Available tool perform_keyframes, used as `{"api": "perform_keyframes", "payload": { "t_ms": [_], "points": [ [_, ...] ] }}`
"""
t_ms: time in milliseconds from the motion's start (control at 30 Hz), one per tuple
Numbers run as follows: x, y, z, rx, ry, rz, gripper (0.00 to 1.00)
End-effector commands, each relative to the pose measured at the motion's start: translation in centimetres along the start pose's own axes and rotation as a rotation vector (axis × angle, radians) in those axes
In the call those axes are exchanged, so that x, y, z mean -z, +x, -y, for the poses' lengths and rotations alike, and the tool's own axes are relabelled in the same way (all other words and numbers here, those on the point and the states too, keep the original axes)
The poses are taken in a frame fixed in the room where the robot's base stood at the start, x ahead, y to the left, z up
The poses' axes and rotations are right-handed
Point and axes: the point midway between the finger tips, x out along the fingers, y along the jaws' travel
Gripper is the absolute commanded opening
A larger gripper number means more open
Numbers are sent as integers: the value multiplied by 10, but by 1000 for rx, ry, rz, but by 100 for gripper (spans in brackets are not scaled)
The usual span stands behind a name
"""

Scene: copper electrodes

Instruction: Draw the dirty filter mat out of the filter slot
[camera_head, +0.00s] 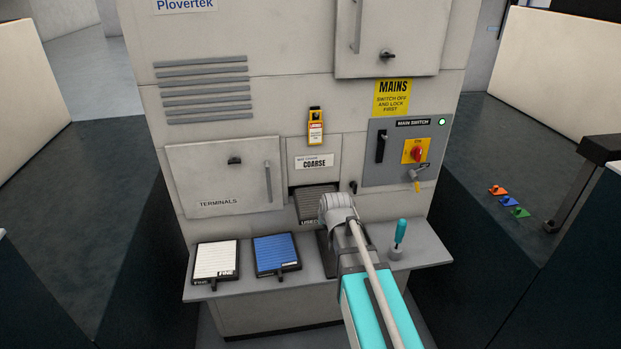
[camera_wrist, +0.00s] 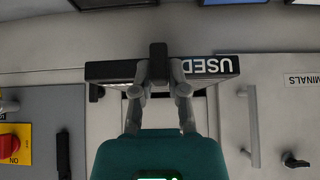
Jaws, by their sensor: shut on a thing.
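The dirty filter mat (camera_head: 312,203), grey and ribbed with a "USED" label on its front edge, sits in the filter slot (camera_head: 291,189) under the "COARSE" label. It slopes forward, its front edge outside the opening; how much is still inside is hidden. My gripper (camera_head: 324,207) is at its front, partly hidden by my arm. In the wrist view my gripper (camera_wrist: 158,75) is shut on the dark tab in the middle of the mat's front edge (camera_wrist: 112,71).
On the ledge (camera_head: 232,291) lie a white "FINE" mat (camera_head: 215,258) and a blue mat (camera_head: 275,252). A teal-handled tool (camera_head: 400,232) stands in a holder at right. The terminals door (camera_head: 215,175) is closed. The red-yellow main switch (camera_head: 415,151) is to the right.

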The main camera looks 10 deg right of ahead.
Motion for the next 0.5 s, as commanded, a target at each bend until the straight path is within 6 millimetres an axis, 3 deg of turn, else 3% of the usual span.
{"api": "perform_keyframes", "payload": {
  "t_ms": [500],
  "points": [
    [-15, -12, 0, 0, 0, -1, 0]
  ]
}}
